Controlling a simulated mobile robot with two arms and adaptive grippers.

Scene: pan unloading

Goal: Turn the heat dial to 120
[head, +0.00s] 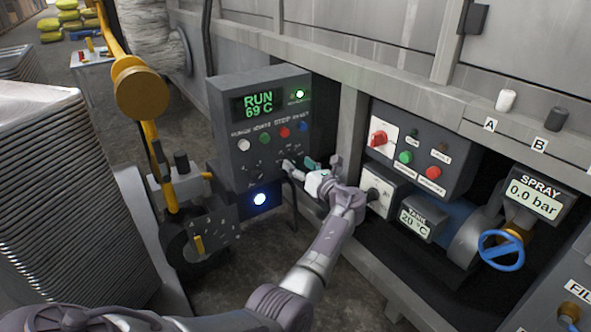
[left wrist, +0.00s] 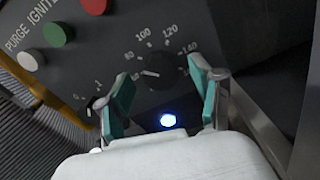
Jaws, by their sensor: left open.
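The heat dial (left wrist: 157,68) is a dark round knob with a scale that shows 80, 100, 120 and 140 in the left wrist view. It sits on the grey control box (head: 225,125), whose green display (head: 258,104) reads RUN 69 C. I cannot tell for certain where its pointer stands. My left gripper (head: 299,165) is open in front of the lower right of the box and hides much of the dial in the head view. In the left wrist view its teal-padded fingers (left wrist: 160,80) stand either side of the dial, apparently apart from it. My right gripper is out of view.
A smaller dial (head: 257,175) and a lit blue-white lamp (head: 260,199) are close by on the box. Buttons sit above, including a red one (head: 285,132). A switch panel (head: 420,150) and a beam (head: 349,125) stand to the right. Stacked pans (head: 60,200) fill the left.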

